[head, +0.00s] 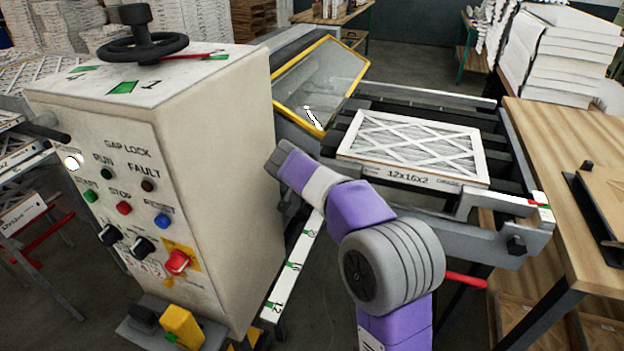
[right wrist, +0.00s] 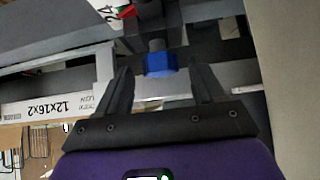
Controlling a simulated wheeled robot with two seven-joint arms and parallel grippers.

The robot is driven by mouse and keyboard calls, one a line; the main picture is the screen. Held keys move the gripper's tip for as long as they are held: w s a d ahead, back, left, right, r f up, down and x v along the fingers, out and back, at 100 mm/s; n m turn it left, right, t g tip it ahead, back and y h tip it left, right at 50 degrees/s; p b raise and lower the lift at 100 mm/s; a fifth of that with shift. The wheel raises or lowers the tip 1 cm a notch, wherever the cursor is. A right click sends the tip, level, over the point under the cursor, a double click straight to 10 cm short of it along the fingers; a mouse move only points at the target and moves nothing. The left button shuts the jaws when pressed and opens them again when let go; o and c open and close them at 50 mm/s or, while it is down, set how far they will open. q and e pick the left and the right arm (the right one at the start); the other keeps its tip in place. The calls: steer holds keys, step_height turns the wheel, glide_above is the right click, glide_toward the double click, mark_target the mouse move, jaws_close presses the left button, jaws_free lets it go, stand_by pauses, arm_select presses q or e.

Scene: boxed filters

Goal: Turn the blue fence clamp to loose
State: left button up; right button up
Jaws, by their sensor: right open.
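The blue fence clamp shows in the right wrist view as a blue hex-shaped knob (right wrist: 160,64) under a dark grey fitting. My right gripper (right wrist: 161,72) is open and empty, with one dark finger on each side of the knob in the picture. The knob is level with the fingertips and apart from both; I cannot tell its exact depth. In the head view my purple right arm reaches over to the gap beside the cabinet, and the blue clamp and the fingers are hidden there. Whether the clamp is tight or loose cannot be told. My left gripper is out of view.
A beige control cabinet (head: 245,110) stands left of my right arm. A framed filter (head: 410,145) marked 12x16x2 lies on the dark conveyor. A yellow-framed clear guard (head: 320,80) is behind. A dark knob (head: 516,245) sits at the conveyor's right end, beside a wooden table (head: 570,190).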

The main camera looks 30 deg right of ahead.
steer(key=shift+w+d+f, duration=0.1)
steer(key=shift+f, duration=0.05)
steer(key=c, duration=1.1)
steer(key=shift+o, duration=0.2)
